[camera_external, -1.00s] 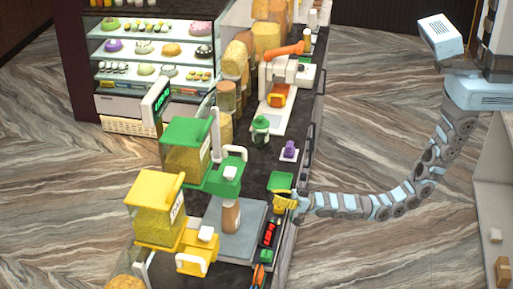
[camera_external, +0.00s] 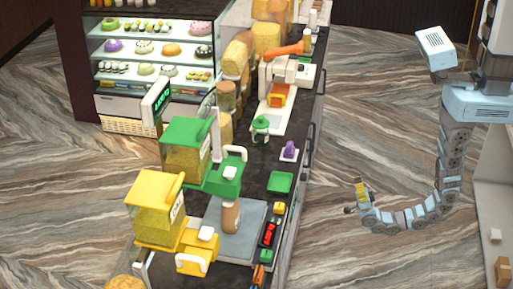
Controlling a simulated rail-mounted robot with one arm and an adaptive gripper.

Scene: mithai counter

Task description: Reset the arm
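My gripper (camera_external: 356,198) is at the end of my grey and light-blue arm, over the open floor to the right of the counter. It is clear of the counter edge. A yellow part shows at the gripper; I cannot tell whether it belongs to the gripper or is held. The fingers are too small to tell open from shut. The arm hangs down from my column at the right and curls up at its end.
The dark counter (camera_external: 258,172) holds a green dispenser (camera_external: 187,150), a yellow dispenser (camera_external: 155,210), a green tray (camera_external: 281,182), a small yellow block (camera_external: 279,208) and a black tray with red items (camera_external: 269,233). The floor between counter and my column is free.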

